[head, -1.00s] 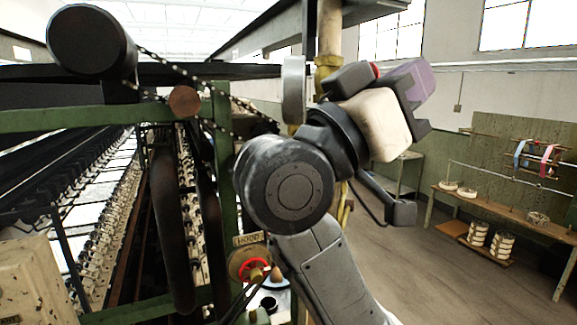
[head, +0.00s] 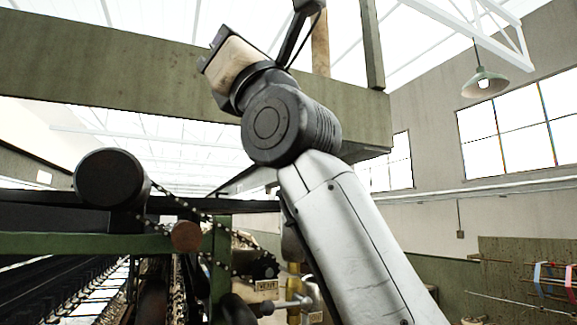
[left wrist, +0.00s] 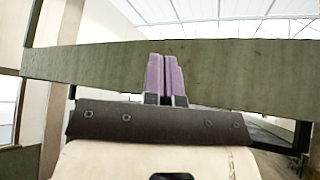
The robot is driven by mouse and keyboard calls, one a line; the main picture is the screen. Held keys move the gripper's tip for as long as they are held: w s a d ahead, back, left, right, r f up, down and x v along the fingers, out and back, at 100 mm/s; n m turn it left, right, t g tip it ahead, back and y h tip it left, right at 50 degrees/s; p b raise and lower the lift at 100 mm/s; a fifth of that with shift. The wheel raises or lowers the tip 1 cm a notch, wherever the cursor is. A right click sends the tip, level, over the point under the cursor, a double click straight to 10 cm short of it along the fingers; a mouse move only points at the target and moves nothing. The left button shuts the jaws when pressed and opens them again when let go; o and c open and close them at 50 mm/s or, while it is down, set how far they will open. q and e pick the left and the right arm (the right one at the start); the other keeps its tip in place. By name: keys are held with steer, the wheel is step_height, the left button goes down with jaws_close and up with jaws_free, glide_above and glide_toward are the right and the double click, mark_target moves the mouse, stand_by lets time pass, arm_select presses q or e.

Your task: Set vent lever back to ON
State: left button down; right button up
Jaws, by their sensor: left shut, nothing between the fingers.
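In the left wrist view my left gripper (left wrist: 165,58) has its two purple fingers together, with nothing between them. They point toward a broad green beam (left wrist: 230,65); I cannot tell whether they touch it. In the head view my left arm rises past the machine, its wrist in front of the overhead beam (head: 110,62), and its fingertips do not show. I cannot make out the vent lever for certain. A small label plate (head: 266,285), too small to read surely, and a pale metal fitting (head: 292,302) sit low beside the arm. My right gripper is out of view.
A dark drum (head: 110,178) and a hanging chain (head: 215,225) are at the left on the green machine frame (head: 80,244). A lamp (head: 484,82) hangs at upper right. A wall board (head: 505,262) stands at lower right.

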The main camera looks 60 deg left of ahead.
arm_select(q)
steer(key=w+a+f+m+t+h, duration=0.6)
steer(key=w+f+t, duration=0.4)
steer(key=f+t, duration=0.15)
steer(key=w+d+f+m+t+h, duration=0.1)
steer(key=w+d+f+t+h, duration=0.2)
steer(key=f+h, duration=0.7)
steer(key=shift+d+f+m+h, duration=0.3)
steer(key=shift+d+f+h, duration=0.1)
steer(key=shift+d+f, duration=0.85)
steer(key=shift+w+a+f, duration=0.1)
steer(key=shift+a+f, duration=0.05)
steer(key=shift+a, duration=0.05)
steer(key=p, duration=0.1)
glide_toward(279, 305)
steer(key=x, duration=0.5)
steer(key=shift+f, duration=0.15)
steer(key=shift+x, duration=0.9)
steer(key=shift+a, duration=0.1)
